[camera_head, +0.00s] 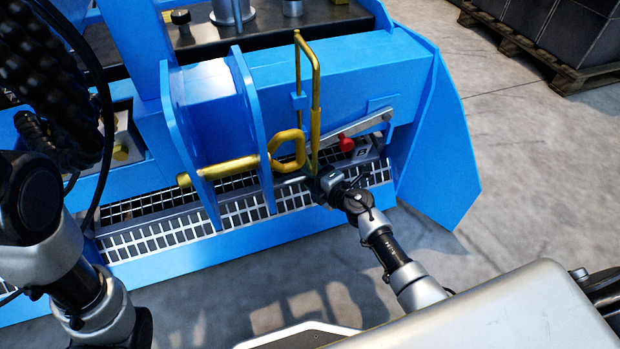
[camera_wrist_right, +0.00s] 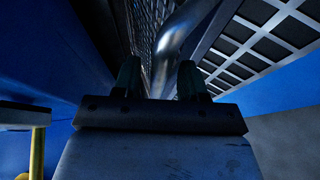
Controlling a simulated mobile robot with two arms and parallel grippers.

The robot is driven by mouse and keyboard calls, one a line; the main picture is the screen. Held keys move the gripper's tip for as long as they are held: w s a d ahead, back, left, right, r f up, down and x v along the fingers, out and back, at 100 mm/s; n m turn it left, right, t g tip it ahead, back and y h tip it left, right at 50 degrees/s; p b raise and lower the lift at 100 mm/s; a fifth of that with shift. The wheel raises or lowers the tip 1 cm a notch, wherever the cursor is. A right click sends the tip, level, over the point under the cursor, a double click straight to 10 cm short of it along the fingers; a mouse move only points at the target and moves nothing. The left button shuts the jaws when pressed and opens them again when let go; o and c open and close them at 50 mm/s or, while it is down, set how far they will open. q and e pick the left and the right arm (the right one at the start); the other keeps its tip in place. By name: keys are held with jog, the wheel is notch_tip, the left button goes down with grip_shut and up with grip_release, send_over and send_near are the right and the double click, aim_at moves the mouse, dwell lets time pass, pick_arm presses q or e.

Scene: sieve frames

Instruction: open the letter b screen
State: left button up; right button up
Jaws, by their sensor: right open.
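My right gripper (camera_head: 312,186) is at the front of this grid, below a yellow loop handle. In the right wrist view the right gripper (camera_wrist_right: 160,80) has its two fingers apart. A shiny bent metal bar (camera_wrist_right: 180,35) shows between and beyond them; contact cannot be told. My left gripper is out of view.
A yellow loop handle (camera_head: 287,150) and a tall yellow bar (camera_head: 316,100) stand close by the right gripper. A blue side plate (camera_head: 440,150) bounds the machine on the right. Grey floor (camera_head: 530,150) is free beyond it, up to a loaded pallet (camera_head: 530,55).

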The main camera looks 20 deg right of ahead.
jog(key=shift+w+a, duration=0.15)
jog(key=shift+w, duration=0.15)
grip_shut()
